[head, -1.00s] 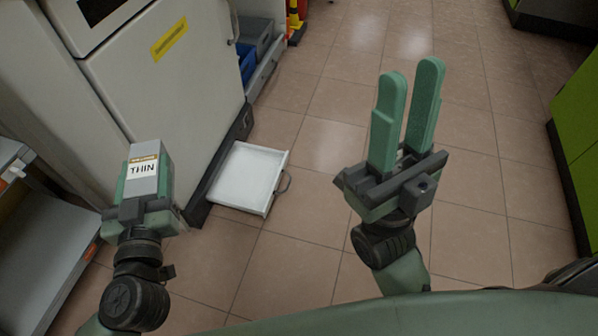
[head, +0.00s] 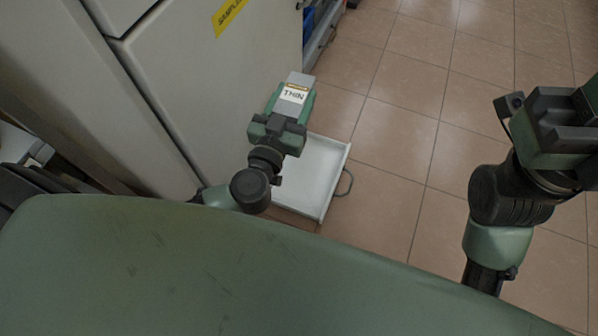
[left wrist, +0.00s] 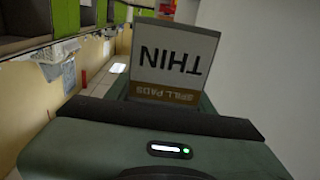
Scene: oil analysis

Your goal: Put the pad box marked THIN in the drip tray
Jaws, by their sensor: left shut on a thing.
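The pad box marked THIN (head: 294,92) is grey with a white label and an orange-brown band. My left gripper (head: 290,106) is shut on it and holds it up in the air. In the left wrist view the box (left wrist: 173,58) shows its label upside down, reading THIN and SPILL PADS. The white drip tray (head: 326,178) lies low by the foot of the cabinet, with a handle on its right side. My left gripper and the box appear above the tray's far left part and hide some of it. My right gripper (head: 560,125) is at the right edge, its fingers out of frame.
A large pale cabinet (head: 225,80) with a yellow label stands at the left, close beside my left gripper. Blue bins (head: 308,22) stand beyond it. The tiled floor (head: 400,130) right of the tray is clear.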

